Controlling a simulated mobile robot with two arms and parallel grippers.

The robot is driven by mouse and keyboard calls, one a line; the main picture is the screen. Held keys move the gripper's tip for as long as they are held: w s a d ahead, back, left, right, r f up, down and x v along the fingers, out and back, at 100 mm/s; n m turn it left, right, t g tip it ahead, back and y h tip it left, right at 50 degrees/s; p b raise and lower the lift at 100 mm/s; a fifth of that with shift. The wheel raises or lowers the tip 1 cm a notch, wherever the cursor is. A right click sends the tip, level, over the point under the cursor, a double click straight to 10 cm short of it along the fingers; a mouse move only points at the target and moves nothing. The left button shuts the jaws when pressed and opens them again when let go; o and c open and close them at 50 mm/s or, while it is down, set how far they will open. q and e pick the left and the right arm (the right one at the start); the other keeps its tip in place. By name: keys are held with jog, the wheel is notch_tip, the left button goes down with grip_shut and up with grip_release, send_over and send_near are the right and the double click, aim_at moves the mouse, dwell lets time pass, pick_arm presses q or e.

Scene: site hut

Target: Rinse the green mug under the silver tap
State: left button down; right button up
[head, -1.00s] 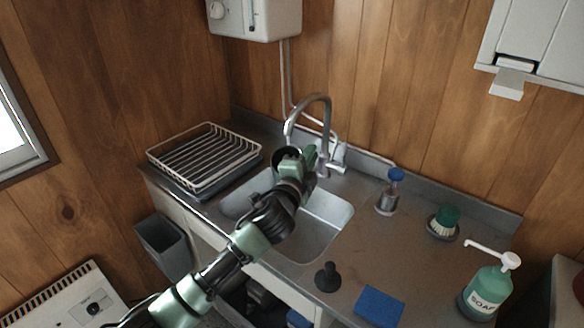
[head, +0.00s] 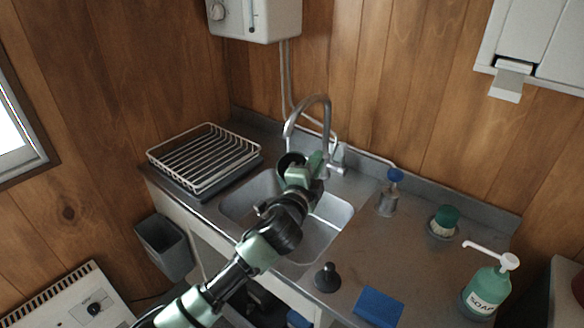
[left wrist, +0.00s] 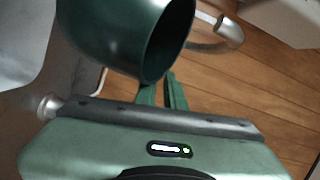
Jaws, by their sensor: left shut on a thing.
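My left gripper (head: 301,166) is shut on the green mug (left wrist: 115,40). In the head view the gripper and wrist hide most of the mug, and its dark opening shows just left of the fingers. In the left wrist view the mug fills the top middle, close to the fingers (left wrist: 162,94). The silver tap (head: 329,118) arches over the sink (head: 327,216), and its spout end is just above the mug. Part of the tap also shows in the left wrist view (left wrist: 229,33). I see no water stream. My right gripper is not in view.
A wire dish rack (head: 207,158) stands left of the sink. To the right are a blue-topped dispenser (head: 389,193), a green brush (head: 444,221), a soap bottle (head: 487,290), a blue sponge (head: 378,307) and a black plug (head: 327,278). A grey bin (head: 164,246) hangs at the left.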

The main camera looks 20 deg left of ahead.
pick_arm(q)
jog(key=shift+s+d+r+p, duration=0.15)
jog(key=shift+s+d, duration=0.25)
jog(key=shift+s, duration=0.45)
jog(key=shift+s+d+f+p, duration=0.15)
jog(key=shift+s+d, duration=0.2)
jog(key=shift+s, duration=0.45)
jog(key=shift+s+d+r+p, duration=0.15)
jog(key=shift+s+d, duration=0.25)
jog(key=shift+s, duration=0.45)
jog(key=s+d+r+p, duration=0.2)
jog(key=s+r+p, duration=0.2)
jog(key=shift+s, duration=0.3)
jog(key=shift+f, duration=0.1)
